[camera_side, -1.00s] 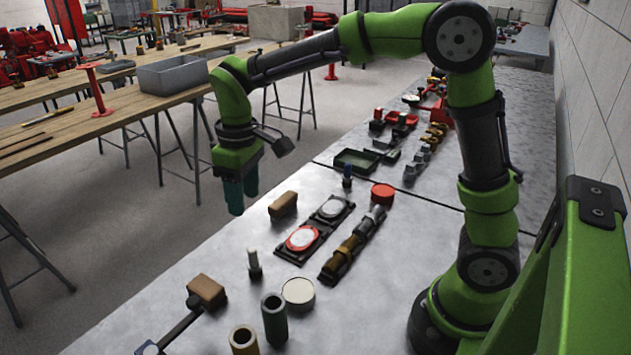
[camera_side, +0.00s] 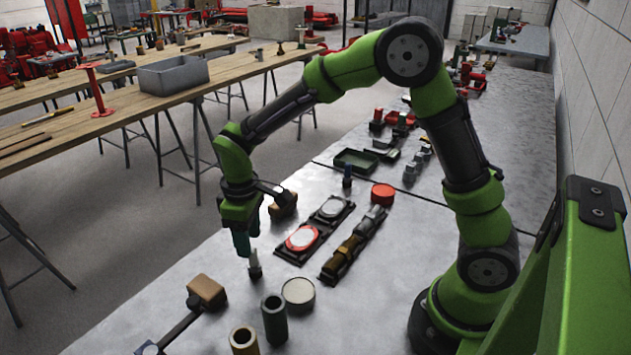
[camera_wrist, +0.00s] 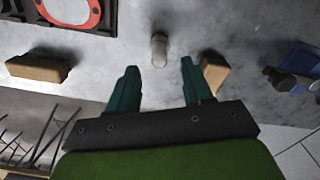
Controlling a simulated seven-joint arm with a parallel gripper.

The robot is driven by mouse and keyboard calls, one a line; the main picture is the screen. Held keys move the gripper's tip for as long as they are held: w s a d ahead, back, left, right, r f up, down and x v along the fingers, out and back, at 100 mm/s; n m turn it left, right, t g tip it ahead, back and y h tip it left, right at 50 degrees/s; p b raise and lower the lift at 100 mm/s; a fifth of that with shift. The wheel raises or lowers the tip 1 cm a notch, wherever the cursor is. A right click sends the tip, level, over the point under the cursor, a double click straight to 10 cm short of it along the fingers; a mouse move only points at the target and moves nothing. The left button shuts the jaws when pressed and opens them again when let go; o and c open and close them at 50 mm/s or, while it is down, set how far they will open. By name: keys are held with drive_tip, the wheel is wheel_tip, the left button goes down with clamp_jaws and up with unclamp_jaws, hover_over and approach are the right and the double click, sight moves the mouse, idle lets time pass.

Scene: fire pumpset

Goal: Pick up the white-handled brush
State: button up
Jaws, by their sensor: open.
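The white-handled brush (camera_side: 255,270) stands upright on the grey bench, its pale handle pointing up and its dark end down. In the wrist view the brush (camera_wrist: 159,48) shows nearly end-on, beyond the fingertips and roughly midway between them. My gripper (camera_side: 243,245) is just left of and slightly above the brush in the side view, with its fingers pointing down. In the wrist view my gripper (camera_wrist: 159,69) has its two green fingers apart with nothing between them. The fingers slightly crowd the top of the handle in the side view.
A brown block (camera_side: 284,205) lies behind the gripper, and another block (camera_side: 206,291) lies toward the front left. A red-rimmed disc (camera_side: 301,238), a round pale tin (camera_side: 298,292) and a dark green tube (camera_side: 274,318) stand nearby. The bench's left edge is close.

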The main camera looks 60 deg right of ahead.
sight(254, 262)
wheel_tip(254, 262, down, 5)
drive_tip(key=shift+s+d+r, duration=0.1)
drive_tip(key=shift+s, duration=0.05)
clamp_jaws()
